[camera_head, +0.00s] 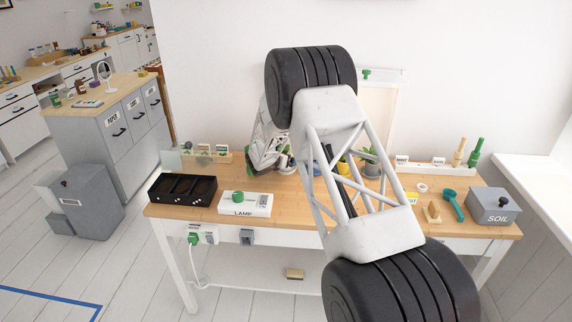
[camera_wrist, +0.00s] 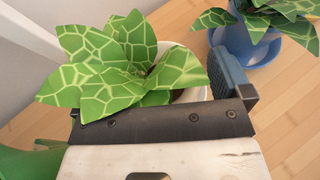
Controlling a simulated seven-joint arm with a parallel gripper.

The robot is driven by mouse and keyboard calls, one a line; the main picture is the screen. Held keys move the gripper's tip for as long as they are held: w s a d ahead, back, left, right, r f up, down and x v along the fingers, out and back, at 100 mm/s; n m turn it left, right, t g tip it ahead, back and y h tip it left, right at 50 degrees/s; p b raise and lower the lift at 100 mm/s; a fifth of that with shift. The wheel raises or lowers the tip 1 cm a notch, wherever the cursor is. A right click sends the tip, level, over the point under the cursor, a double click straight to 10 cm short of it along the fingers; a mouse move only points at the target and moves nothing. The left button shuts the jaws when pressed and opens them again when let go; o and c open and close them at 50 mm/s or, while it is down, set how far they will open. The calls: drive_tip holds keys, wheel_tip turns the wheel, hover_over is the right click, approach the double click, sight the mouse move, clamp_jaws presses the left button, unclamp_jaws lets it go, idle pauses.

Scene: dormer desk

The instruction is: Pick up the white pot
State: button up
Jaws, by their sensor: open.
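The white pot (camera_wrist: 201,94) holds a plant (camera_wrist: 110,65) with broad green leaves and pale veins. In the wrist view, part of its rim shows behind and right of the leaves. My gripper (camera_wrist: 155,80) is open at the pot; one grey-blue finger stands just outside the pot's right side. The other finger is hidden by leaves, and I cannot tell whether either finger touches the pot. In the head view, my gripper (camera_head: 266,155) is low over the back of the desk, and my arm hides much of the area around it.
A blue pot (camera_wrist: 245,47) with a similar plant stands close on the right. A green object (camera_wrist: 30,162) is at lower left. On the desk (camera_head: 290,205) are a black tray (camera_head: 182,188), a lamp switch box (camera_head: 245,204), a yellow pot (camera_head: 344,167) and a soil box (camera_head: 494,206).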

drive_tip(key=shift+w+d+f, duration=0.1)
drive_tip(key=shift+w, duration=0.1)
idle(0.5)
drive_tip(key=c, duration=1.1)
drive_tip(key=shift+r, duration=1.6)
drive_tip(key=shift+s+r, duration=0.2)
drive_tip(key=shift+r, duration=0.05)
drive_tip(key=s+d, duration=0.1)
drive_tip(key=s, duration=0.4)
drive_tip(key=s+d+r, duration=0.1)
drive_tip(key=s, duration=0.4)
drive_tip(key=s+d, duration=0.2)
drive_tip(key=s, duration=0.3)
drive_tip(key=shift+d+r, duration=0.1)
drive_tip(key=shift+r, duration=0.05)
